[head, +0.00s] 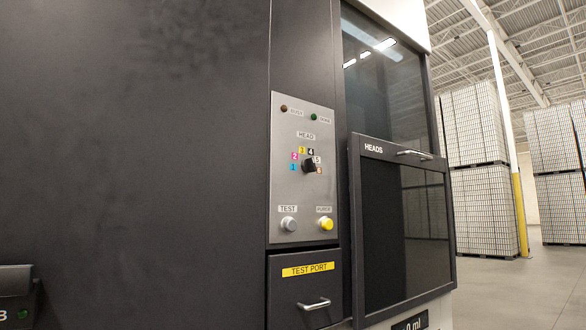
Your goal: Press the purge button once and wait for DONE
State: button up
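The grey control panel (304,206) is set in the front of the dark machine. The yellow purge button (326,224) sits at its lower right, under a small label. A DONE lamp (313,117) at the top right of the panel looks dark green; I cannot tell for sure whether it is lit. A second lamp (284,109), brownish and dull, is to its left. A black HEAD selector knob (308,166) is mid-panel, ringed by coloured number tags. A grey TEST button (289,225) is left of the purge button. My gripper is not in view.
A TEST PORT drawer (303,290) with a metal handle is below the panel. A HEADS door (374,170) with a dark window and handle is shut at right. Pallet stacks (484,215) stand behind on a clear floor, near a yellow-and-white post (519,205).

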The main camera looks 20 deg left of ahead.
aim_at(327, 225)
jog(key=u, duration=0.15)
jog(key=k, duration=0.1)
jog(key=u, duration=1.95)
jog(key=k, duration=0.65)
jog(key=z, duration=0.85)
jog(key=i, duration=0.95)
jog(key=u, duration=0.05)
